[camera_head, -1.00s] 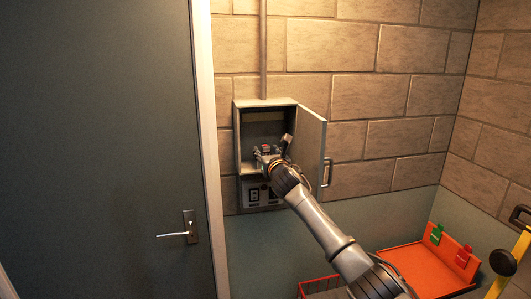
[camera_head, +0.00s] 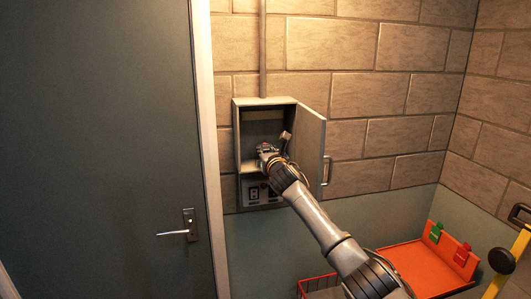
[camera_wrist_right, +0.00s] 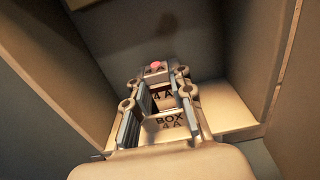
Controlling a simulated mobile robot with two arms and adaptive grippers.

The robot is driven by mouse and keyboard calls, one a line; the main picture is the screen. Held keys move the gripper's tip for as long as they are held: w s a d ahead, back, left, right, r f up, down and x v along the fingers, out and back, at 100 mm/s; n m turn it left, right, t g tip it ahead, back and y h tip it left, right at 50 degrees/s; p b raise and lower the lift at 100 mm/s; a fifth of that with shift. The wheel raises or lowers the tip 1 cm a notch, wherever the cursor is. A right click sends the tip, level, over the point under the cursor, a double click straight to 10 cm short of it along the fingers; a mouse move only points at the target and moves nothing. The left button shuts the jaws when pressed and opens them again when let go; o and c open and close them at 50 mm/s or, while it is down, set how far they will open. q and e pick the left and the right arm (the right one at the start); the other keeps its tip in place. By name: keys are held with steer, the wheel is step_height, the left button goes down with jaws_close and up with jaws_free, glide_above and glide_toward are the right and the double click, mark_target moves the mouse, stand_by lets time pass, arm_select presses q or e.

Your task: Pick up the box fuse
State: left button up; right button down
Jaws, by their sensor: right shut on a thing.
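The box fuse (camera_wrist_right: 163,95) shows in the right wrist view as a small pale block marked "4 A", with a pinkish-red spot near its far end. My right gripper (camera_wrist_right: 158,98) has one finger on each side of it and is shut on it. In the head view my right gripper (camera_head: 266,152) is inside the open grey fuse cabinet (camera_head: 236,140); the fuse cannot be made out there. My left gripper is not in view.
The cabinet door (camera_head: 312,145) stands open to the right, close to my right arm. Cabinet walls rise on both sides of the gripper. An orange tray (camera_head: 420,268) and a red wire basket (camera_head: 318,284) are at the lower right. A closed door (camera_head: 100,150) is at left.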

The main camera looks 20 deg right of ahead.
steer(key=shift+r, duration=0.45)
step_height(320, 180, up, 2)
steer(key=shift+d+r+b, duration=0.1)
steer(key=shift+b, duration=0.7)
steer(key=s+a+r+b, duration=0.4)
steer(key=s+r, duration=0.6)
steer(key=s, duration=0.3)
steer(key=shift+a+b, duration=0.35)
steer(key=shift+a, duration=0.2)
steer(key=shift+r+p, duration=1.6)
steer(key=shift+p, duration=0.7)
steer(key=shift+r, duration=0.15)
steer(key=shift+s, duration=0.1)
